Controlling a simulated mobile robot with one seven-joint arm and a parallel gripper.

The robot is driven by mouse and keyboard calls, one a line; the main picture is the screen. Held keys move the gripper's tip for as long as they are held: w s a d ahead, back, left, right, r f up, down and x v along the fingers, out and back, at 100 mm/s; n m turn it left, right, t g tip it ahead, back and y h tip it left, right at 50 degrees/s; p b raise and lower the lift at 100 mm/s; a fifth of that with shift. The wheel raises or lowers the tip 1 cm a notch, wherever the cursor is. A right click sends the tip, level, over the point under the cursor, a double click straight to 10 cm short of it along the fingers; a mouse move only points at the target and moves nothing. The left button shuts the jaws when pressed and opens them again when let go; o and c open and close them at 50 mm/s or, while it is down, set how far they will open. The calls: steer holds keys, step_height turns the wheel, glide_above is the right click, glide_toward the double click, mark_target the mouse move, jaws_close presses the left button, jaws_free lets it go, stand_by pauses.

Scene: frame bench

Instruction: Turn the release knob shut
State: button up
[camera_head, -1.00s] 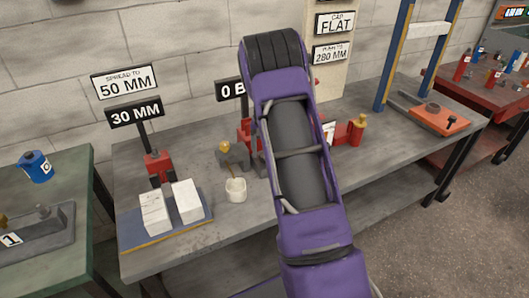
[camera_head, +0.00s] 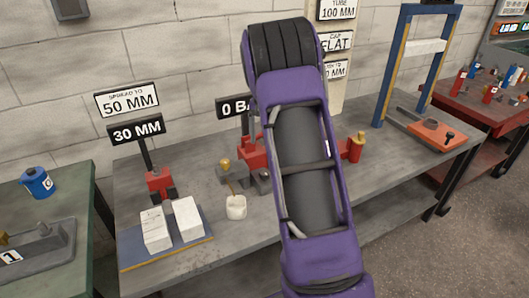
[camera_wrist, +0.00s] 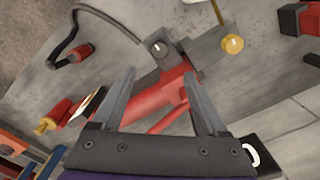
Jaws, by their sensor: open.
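A brass knob (camera_head: 225,163) stands on a grey block (camera_head: 233,176) on the bench, left of my arm; I cannot be sure it is the release knob. In the wrist view the brass knob (camera_wrist: 232,44) is beyond and right of my fingertips, apart from them. A dark round fitting with a pale centre (camera_wrist: 158,48) lies just ahead of the fingers. My gripper (camera_wrist: 159,74) is open, its fingers spread over a red cylinder body (camera_wrist: 158,100). No clear contact shows. In the head view my arm hides the gripper and part of the red unit (camera_head: 251,150).
A white cup (camera_head: 236,207) stands near the knob's block. A red spreader (camera_head: 160,186) and white blocks on a blue plate (camera_head: 195,252) are at the left. A red cylinder with a brass top (camera_head: 356,148) is right of my arm. A hose (camera_wrist: 62,50) curves across the bench.

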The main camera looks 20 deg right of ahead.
step_height(320, 180, up, 4)
steer(key=shift+r, duration=0.15)
stand_by(0.5)
